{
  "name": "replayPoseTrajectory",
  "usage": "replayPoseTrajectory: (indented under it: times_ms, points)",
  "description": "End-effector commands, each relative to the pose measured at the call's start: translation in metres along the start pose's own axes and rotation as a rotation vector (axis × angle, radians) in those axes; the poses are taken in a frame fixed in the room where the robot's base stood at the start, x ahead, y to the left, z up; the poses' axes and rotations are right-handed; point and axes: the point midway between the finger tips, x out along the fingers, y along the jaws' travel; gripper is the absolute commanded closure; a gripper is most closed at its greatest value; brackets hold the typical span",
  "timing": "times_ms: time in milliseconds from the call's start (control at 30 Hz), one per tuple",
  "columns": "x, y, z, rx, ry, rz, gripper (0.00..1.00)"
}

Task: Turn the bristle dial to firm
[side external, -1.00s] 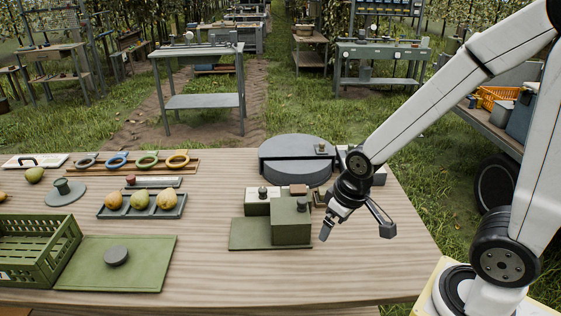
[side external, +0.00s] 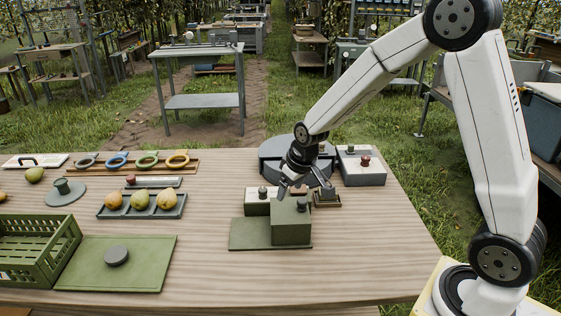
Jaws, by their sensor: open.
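No label for the bristle dial is readable, so I cannot tell which control it is. A green block (side external: 290,230) stands on a green base plate (side external: 243,240) and has a small dark knob (side external: 302,205) on top. A white block (side external: 254,206) behind it carries another dark knob (side external: 263,192). My gripper (side external: 305,189) is open and empty, pointing down above and just behind the green block, close to its knob. I cannot tell whether it touches anything. It partly hides what stands behind the blocks.
A round grey turntable (side external: 272,158) is behind my gripper, and a grey box with a red knob (side external: 365,160) is to its right. A pear tray (side external: 141,212), a green crate (side external: 38,247) and a green mat (side external: 120,275) are left. The front right tabletop is clear.

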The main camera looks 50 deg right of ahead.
Motion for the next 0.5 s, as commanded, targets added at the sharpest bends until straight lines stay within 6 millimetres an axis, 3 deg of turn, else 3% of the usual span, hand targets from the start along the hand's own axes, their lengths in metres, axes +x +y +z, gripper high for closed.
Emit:
replayPoseTrajectory:
  times_ms: [200, 500]
  points:
    - [0.035, 0.025, -0.051, 0.003, 0.029, 0.001, 0.19]
    - [0.084, 0.062, -0.104, 0.001, 0.07, 0.002, 0.19]
